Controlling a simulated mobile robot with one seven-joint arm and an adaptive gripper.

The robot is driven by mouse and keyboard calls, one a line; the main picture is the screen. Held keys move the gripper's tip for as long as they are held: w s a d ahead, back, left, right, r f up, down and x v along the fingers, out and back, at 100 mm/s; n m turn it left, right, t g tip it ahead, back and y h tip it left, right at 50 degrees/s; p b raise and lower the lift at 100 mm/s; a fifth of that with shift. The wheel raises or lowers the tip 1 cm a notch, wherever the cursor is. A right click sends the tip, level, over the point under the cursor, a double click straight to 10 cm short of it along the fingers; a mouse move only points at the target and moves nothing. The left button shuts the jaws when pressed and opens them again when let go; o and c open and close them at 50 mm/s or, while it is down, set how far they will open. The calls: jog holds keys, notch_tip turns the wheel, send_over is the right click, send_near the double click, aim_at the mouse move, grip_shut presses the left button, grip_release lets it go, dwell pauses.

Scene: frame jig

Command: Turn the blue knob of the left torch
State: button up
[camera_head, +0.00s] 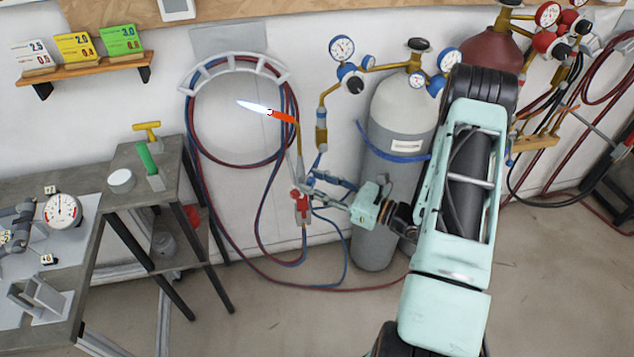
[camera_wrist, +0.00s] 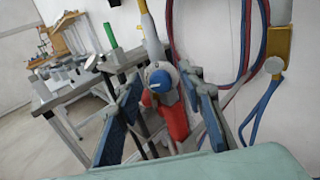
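The left torch (camera_head: 301,208) has a red body and hangs in front of the white wall. A flame (camera_head: 255,107) burns at its glowing orange tip (camera_head: 284,117). In the wrist view, its blue knob (camera_wrist: 159,79) faces the camera, above the red body (camera_wrist: 174,118). My gripper (camera_wrist: 161,77) is open, with one blue-padded finger on each side of the knob. Gaps show between the fingers and the knob; contact cannot be made out. In the head view, my gripper (camera_head: 318,186) reaches the torch from the right, and the knob is hard to tell from the blue finger pads.
A grey gas cylinder (camera_head: 398,115) with gauges stands behind my arm. Red and blue hoses hang from a white wall rack (camera_head: 235,62) and run down to the torch. A small grey stand (camera_head: 140,158) and a workbench (camera_head: 75,275) are at left. Open floor lies in front.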

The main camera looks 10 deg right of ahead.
jog(key=shift+c, duration=0.7)
grip_shut()
jog(key=shift+d+m, duration=0.1)
jog(key=shift+m, duration=2.4)
jog(key=shift+o, duration=0.7)
grip_release()
